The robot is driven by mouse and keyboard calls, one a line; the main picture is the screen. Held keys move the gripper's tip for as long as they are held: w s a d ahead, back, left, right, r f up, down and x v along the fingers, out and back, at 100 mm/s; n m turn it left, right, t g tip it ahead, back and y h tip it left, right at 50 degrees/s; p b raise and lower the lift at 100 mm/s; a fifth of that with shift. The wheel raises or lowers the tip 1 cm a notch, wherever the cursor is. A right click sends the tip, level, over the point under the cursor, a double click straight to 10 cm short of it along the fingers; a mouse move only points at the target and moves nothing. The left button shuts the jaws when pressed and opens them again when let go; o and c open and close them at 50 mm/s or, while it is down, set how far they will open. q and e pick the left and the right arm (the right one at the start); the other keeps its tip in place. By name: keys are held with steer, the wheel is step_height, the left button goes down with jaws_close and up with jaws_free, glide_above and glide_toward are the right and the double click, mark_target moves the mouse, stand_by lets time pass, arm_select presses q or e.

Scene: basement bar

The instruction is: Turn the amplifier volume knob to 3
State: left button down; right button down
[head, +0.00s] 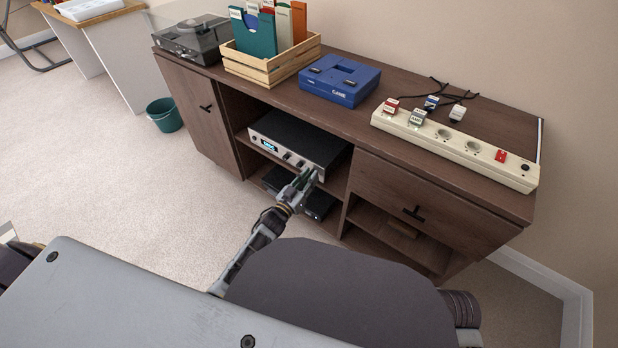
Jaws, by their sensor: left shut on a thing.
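The amplifier (302,137) is a black box with a silver-grey front on the upper shelf of the brown cabinet's open middle bay. A small lit display (269,146) and small knobs (287,156) show on its front; the display's figures are too small to read. My left gripper (308,177) reaches up to the right part of this front. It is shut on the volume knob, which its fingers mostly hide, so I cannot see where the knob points. My right gripper is not in view.
A dark device (318,205) sits on the shelf below, partly behind my left arm. On the cabinet top (390,98) are a turntable (192,40), a record crate (262,70), a blue console (340,80) and a power strip (455,146). A green bin (164,115) stands left.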

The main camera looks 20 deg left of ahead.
arm_select(q)
steer(key=shift+f+m+g+h, duration=0.15)
steer(key=shift+m+h, duration=0.4)
steer(key=shift+m, duration=4)
steer(key=shift+r+m+g+h, duration=0.1)
steer(key=shift+m+g+h, duration=0.3)
steer(key=shift+m, duration=4.15)
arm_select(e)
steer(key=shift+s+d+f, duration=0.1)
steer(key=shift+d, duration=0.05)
arm_select(q)
steer(key=c, duration=1.3)
jaws_free()
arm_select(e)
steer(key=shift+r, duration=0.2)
arm_select(q)
steer(key=shift+o, duration=0.2)
steer(key=v, duration=1.2)
steer(key=shift+f, duration=0.2)
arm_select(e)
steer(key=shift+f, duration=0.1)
